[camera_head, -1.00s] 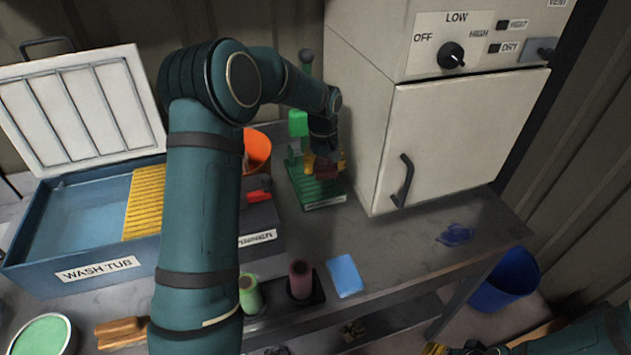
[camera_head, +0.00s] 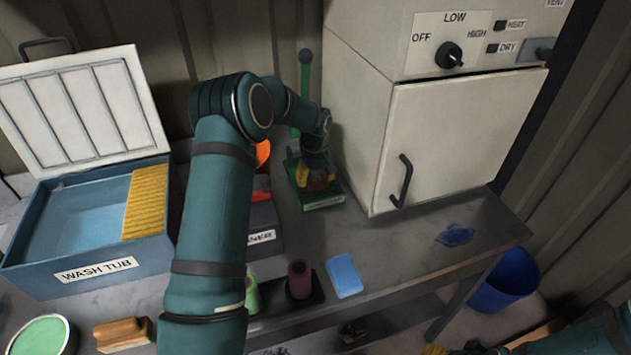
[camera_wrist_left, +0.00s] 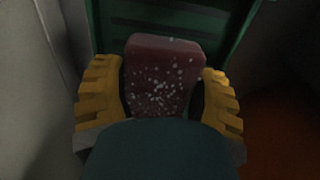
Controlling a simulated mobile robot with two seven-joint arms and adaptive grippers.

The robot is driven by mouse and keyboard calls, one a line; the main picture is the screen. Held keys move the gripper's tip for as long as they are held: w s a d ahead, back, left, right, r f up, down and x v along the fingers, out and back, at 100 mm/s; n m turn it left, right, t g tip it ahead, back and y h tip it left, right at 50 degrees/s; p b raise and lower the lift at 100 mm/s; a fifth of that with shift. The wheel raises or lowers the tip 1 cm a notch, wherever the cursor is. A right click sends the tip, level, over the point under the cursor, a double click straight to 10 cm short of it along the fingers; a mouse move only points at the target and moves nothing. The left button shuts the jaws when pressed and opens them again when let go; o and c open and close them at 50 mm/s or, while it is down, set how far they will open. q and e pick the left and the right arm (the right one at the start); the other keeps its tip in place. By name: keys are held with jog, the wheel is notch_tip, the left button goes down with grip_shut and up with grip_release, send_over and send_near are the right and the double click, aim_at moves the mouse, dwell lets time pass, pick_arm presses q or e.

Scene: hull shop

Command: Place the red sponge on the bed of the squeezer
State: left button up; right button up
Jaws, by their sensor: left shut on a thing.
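The red sponge (camera_wrist_left: 160,75) is dark red with pale specks and sits between the yellow fingers of my left gripper (camera_wrist_left: 160,95) in the left wrist view. In the head view my left gripper (camera_head: 316,176) is shut on the sponge (camera_head: 320,180), low over the green squeezer (camera_head: 326,200). The squeezer's ribbed green bed (camera_wrist_left: 150,12) shows behind the sponge in the wrist view. I cannot tell whether the sponge touches the bed. The squeezer's lever (camera_head: 305,80) stands upright behind. My right gripper (camera_head: 465,350) shows only partly at the bottom edge.
A white cabinet (camera_head: 440,140) stands close to the right of the squeezer. A blue wash tub (camera_head: 110,262) is at left.

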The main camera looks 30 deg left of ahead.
aim_at(315, 175)
pick_arm(q)
jog(key=shift+f, duration=0.55)
jog(key=shift+f, duration=0.1)
jog(key=o, duration=1.1)
notch_tip(315, 175, up, 12)
jog(key=shift+r+p, duration=0.15)
jog(key=shift+p, duration=0.3)
